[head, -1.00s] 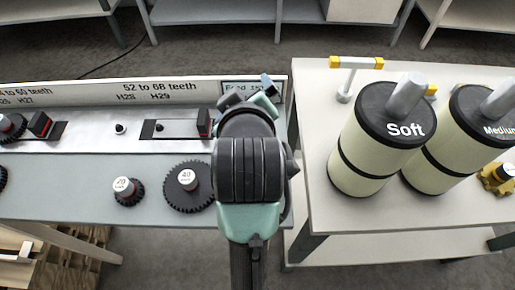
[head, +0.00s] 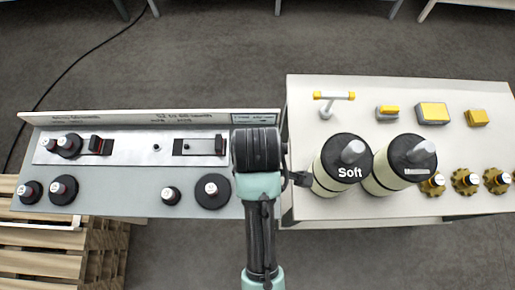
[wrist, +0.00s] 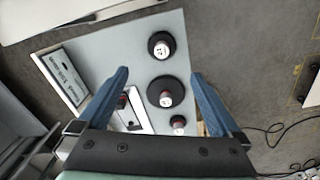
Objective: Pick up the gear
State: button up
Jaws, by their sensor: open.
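Several dark gears with pale-topped hubs are in view, and I cannot tell which one the task means. In the head view, a small gear (head: 170,196) and a larger gear (head: 212,191) lie at the right of the grey bench, left of my arm. Two more gears, one small (head: 30,192) and one larger (head: 63,189), lie at its left end. In the wrist view, my gripper (wrist: 160,76) is open and empty, its blue fingers spread above the bench. A large gear (wrist: 166,92) shows between them, with others above (wrist: 161,46) and below (wrist: 178,122).
Another gear (head: 69,145) sits on the bench's pale panel (head: 130,149) beside black-and-red blocks. Wooden pallets (head: 60,250) stand at lower left.

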jog(key=f, duration=0.6)
jog(key=shift+s+d+f, duration=0.1)
jog(key=shift+s+f, duration=0.15)
jog(key=shift+f, duration=0.15)
jog(key=shift+w+f+p, duration=0.2)
jog(key=shift+f+p, duration=0.65)
jog(key=shift+f, duration=2.15)
grip_shut()
